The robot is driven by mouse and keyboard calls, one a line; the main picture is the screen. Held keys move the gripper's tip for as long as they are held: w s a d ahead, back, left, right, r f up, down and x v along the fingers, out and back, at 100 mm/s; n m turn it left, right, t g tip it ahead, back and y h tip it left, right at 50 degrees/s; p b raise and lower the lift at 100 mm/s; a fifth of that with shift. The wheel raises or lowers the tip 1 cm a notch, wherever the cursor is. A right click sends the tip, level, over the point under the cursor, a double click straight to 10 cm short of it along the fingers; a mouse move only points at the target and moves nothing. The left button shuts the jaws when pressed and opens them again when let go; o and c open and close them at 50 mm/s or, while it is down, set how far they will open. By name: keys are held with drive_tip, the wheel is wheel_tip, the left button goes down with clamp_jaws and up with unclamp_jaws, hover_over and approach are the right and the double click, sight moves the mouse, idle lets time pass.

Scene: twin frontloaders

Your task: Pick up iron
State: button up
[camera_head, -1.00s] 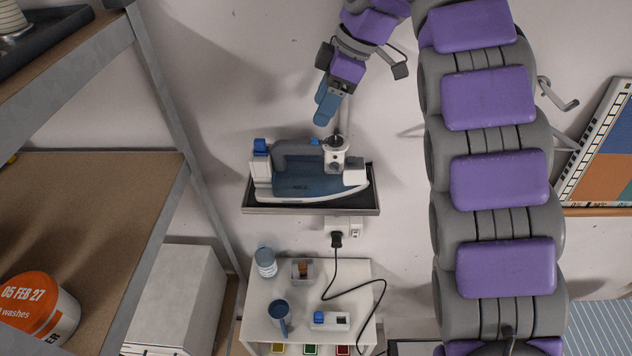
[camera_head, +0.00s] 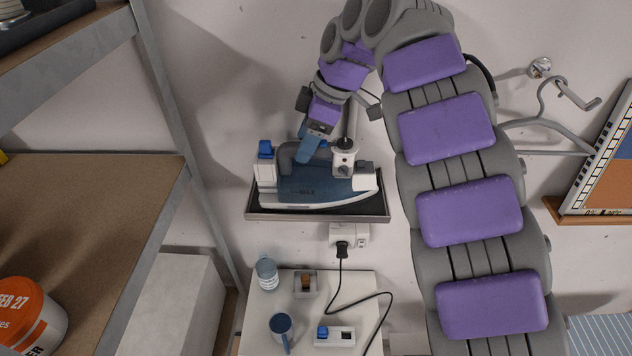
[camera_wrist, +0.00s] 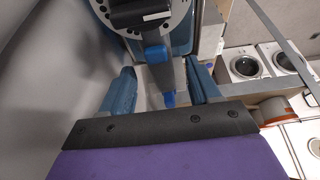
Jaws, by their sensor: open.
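The iron (camera_head: 312,191), blue and white with a grey handle, stands on a small dark wall shelf (camera_head: 318,216) in the head view. Its nose points right. My gripper (camera_head: 306,156) is just above the iron at the handle, with its blue fingers pointing down. The iron's dial end shows at the top there. Whether a finger touches the handle cannot be told.
A metal rack (camera_head: 186,165) with brown shelves stands on the left. Below the iron, a white table (camera_head: 258,318) holds a blue mug (camera_head: 281,330) and a jar (camera_head: 267,274). A black cord hangs from a wall socket (camera_head: 349,237). A hook (camera_head: 575,97) projects at right.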

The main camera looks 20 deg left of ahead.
sight(320, 170)
drive_tip(key=p+x, duration=0.1)
drive_tip(key=x, duration=0.2)
drive_tip(key=shift+a+f, duration=0.15)
drive_tip(key=shift+f, duration=0.2)
drive_tip(key=shift+d+f, duration=0.35)
drive_tip(key=shift+d, duration=0.45)
drive_tip(key=shift+a+f, duration=0.15)
drive_tip(key=shift+a, duration=0.75)
drive_tip(key=c, duration=0.4)
drive_tip(key=shift+s+a, duration=0.1)
drive_tip(key=shift+a, duration=0.25)
drive_tip(key=shift+c, duration=1.4)
drive_tip(key=shift+d, duration=0.65)
drive_tip(key=c, duration=0.4)
drive_tip(key=shift+d, duration=0.25)
clamp_jaws()
